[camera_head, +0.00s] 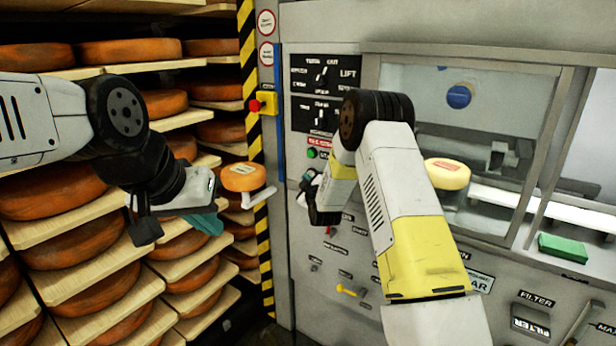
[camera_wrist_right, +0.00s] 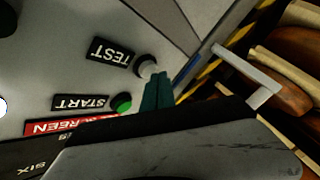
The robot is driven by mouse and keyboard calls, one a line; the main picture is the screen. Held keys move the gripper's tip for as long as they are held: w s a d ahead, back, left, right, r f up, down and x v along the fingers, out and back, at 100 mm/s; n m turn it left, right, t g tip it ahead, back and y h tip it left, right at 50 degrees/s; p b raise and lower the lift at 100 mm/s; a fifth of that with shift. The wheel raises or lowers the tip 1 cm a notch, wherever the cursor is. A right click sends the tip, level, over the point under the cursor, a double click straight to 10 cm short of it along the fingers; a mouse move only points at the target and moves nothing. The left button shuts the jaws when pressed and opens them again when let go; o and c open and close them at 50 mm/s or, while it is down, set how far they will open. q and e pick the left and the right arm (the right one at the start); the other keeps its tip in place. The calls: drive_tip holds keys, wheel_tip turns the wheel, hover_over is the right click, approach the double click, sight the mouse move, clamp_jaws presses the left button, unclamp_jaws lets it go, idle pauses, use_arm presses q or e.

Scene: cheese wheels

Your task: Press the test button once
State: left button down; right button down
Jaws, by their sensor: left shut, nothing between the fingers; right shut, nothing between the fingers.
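The test button (camera_wrist_right: 146,65) is a pale round knob beside a black TEST label (camera_wrist_right: 112,52) in the right wrist view. My right gripper (camera_wrist_right: 158,78) is shut and empty, its teal fingertips right next to the button. I cannot tell whether they touch it. In the head view my right gripper (camera_head: 306,178) is at the left side of the grey panel, and I cannot make out the test button there. My left gripper (camera_head: 208,223) is shut and empty in front of the cheese shelves.
A green START button (camera_wrist_right: 122,103) sits close to the test button. A red emergency knob (camera_head: 255,105) on a yellow box is higher up. A white bracket (camera_head: 258,197) juts out by the striped post (camera_head: 263,250). Shelves of cheese wheels (camera_head: 55,190) fill the left.

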drive_tip(key=shift+w+d, duration=0.25)
drive_tip(key=shift+w, duration=0.05)
idle(0.4)
idle(0.3)
drive_tip(key=shift+s+a, duration=0.45)
drive_tip(key=shift+s, duration=0.2)
drive_tip(key=s+a, duration=0.1)
drive_tip(key=s, duration=0.1)
drive_tip(key=s+a, duration=0.2)
idle(0.4)
idle(0.4)
